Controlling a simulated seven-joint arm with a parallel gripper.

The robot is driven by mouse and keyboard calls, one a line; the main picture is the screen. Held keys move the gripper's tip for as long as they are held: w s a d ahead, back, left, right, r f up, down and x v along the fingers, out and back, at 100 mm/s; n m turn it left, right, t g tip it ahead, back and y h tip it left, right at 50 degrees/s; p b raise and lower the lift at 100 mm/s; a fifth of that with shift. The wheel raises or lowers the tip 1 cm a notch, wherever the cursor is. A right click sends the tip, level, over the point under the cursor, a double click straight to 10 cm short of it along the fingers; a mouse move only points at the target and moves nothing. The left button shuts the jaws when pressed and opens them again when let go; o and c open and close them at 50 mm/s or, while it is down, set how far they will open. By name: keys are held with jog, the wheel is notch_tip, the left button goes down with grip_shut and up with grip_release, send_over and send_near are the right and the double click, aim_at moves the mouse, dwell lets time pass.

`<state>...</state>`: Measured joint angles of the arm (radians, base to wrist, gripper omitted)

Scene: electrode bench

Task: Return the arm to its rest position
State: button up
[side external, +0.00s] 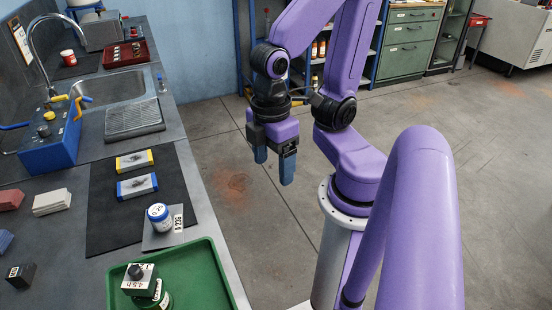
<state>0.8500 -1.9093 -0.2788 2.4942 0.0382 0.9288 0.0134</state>
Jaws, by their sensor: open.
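My gripper (272,170) hangs from the purple arm, pointing down past the right edge of the bench. Its two blue fingertips are apart with nothing between them. It is over the floor side, right of the black mat (108,218), and touches no object that I can see. My arm is bent, with its upper links running out of the top of the view.
The bench (70,180) on the left holds a white jar with a blue lid (159,216), yellow and blue boxes (135,161), a green tray (205,280) with a labelled block (139,280), and a sink (115,87). The concrete floor (225,150) beside it is clear.

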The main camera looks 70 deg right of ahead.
jog(key=shift+s+d+r+n+t, duration=0.1)
jog(key=shift+s+r+n+t, duration=0.05)
jog(key=shift+s+n+t, duration=0.2)
